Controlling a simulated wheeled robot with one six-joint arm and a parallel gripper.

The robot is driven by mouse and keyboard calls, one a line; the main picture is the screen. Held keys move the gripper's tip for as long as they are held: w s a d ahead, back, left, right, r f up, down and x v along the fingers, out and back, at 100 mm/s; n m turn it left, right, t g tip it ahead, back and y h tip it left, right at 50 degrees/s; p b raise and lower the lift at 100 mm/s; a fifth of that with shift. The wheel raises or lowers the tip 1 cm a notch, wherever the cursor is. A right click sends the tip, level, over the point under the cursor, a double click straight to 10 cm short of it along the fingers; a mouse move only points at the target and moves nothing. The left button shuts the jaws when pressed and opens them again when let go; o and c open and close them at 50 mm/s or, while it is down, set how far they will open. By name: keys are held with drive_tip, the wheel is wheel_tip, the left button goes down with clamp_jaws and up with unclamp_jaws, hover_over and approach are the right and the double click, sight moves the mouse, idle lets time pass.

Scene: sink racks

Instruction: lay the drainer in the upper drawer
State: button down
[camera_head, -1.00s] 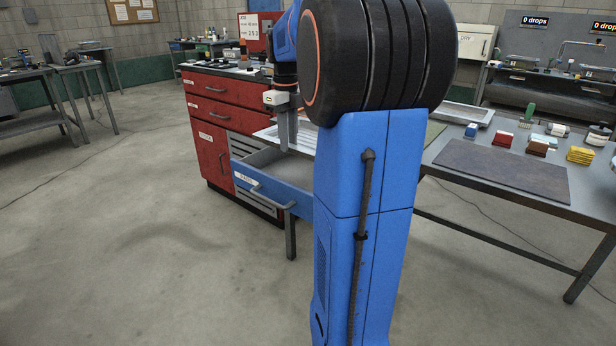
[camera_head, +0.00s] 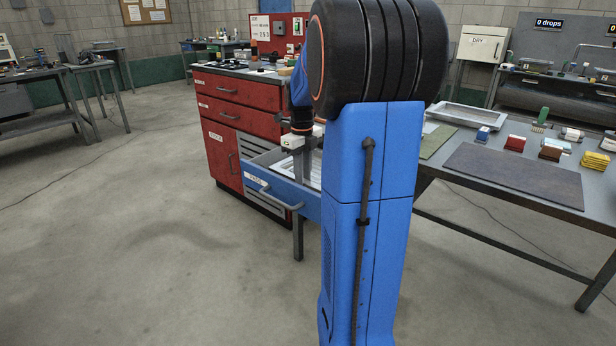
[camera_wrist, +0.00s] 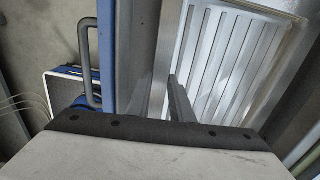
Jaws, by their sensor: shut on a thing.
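The drainer is a ribbed, pale metal tray with a flat rim; it fills the upper right of the wrist view (camera_wrist: 225,60). In the head view a part of the drainer (camera_head: 315,170) shows within the outline of the pulled-out blue upper drawer (camera_head: 283,190). My gripper (camera_head: 299,178) points down there and is shut on the drainer's near-left rim; its fingers also show in the wrist view (camera_wrist: 165,98). The blue drawer front (camera_wrist: 107,50) runs just left of the rim. I cannot tell whether the drainer touches the drawer floor. My arm hides the drawer's right part.
The red cabinet (camera_head: 240,105) stands behind the drawer. The drawer's grey handle (camera_head: 268,195) sticks out in front. At right a table holds a dark mat (camera_head: 515,172), a metal tray (camera_head: 466,117) and several small coloured blocks.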

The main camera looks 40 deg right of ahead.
drive_tip(key=d, duration=0.2)
drive_tip(key=shift+w+d, duration=0.15)
drive_tip(key=shift+d, duration=0.25)
drive_tip(key=shift+a+f, duration=0.2)
drive_tip(key=shift+f, duration=0.35)
drive_tip(key=c, duration=1.6)
unclamp_jaws()
drive_tip(key=shift+f, duration=0.1)
drive_tip(key=shift+o, duration=0.2)
